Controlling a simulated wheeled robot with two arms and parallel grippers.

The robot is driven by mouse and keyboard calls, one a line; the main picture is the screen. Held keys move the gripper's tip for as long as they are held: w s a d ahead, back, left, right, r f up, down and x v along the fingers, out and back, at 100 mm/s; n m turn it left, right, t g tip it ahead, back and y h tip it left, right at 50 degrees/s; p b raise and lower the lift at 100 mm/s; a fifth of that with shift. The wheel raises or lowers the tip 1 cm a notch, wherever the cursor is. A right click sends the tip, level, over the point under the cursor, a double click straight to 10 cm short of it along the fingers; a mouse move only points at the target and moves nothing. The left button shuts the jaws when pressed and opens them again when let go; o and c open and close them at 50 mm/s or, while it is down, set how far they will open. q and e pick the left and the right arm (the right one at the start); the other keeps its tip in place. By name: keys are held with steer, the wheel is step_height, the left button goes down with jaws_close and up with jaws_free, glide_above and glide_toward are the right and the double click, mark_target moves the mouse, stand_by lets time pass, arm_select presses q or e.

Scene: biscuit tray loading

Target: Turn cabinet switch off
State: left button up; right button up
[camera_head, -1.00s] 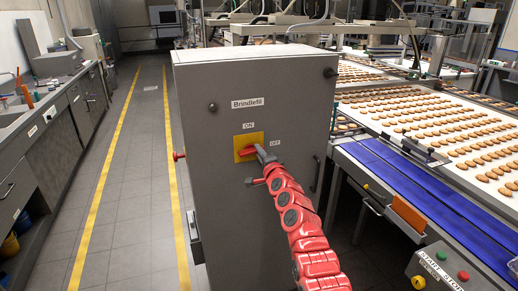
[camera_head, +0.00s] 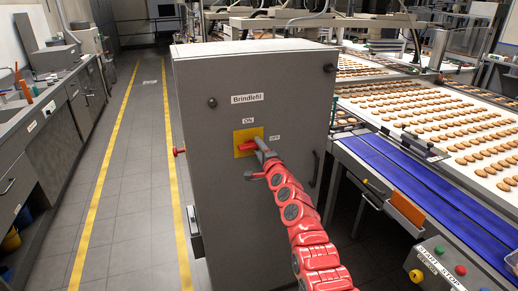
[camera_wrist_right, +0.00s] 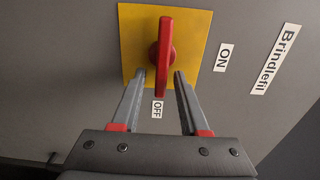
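The grey cabinet (camera_head: 225,190) labelled Brindlefil stands in the middle of the head view. Its switch is a red handle (camera_wrist_right: 166,52) on a yellow plate (camera_wrist_right: 138,30). In the right wrist view the handle lies with one end toward the OFF label (camera_wrist_right: 157,109), while the ON label (camera_wrist_right: 223,57) is off to its side. My right gripper (camera_wrist_right: 158,75) is open, with one finger on each side of the handle's OFF end and gaps visible. In the head view my right gripper (camera_head: 264,148) partly covers the handle (camera_head: 246,146). My left gripper is out of view.
A biscuit conveyor (camera_head: 400,170) with a blue belt and a start/stop box (camera_head: 437,267) stand at right. A counter with a sink (camera_head: 40,105) is at left. The aisle floor (camera_head: 125,180) between yellow lines is clear. A red button (camera_head: 179,151) juts from the cabinet's left side.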

stand_by(0.3)
steer(key=p+v, duration=0.1)
steer(key=v, duration=1.6)
steer(key=shift+s+p, duration=0.15)
steer(key=shift+p, duration=0.2)
steer(key=shift+d, duration=0.1)
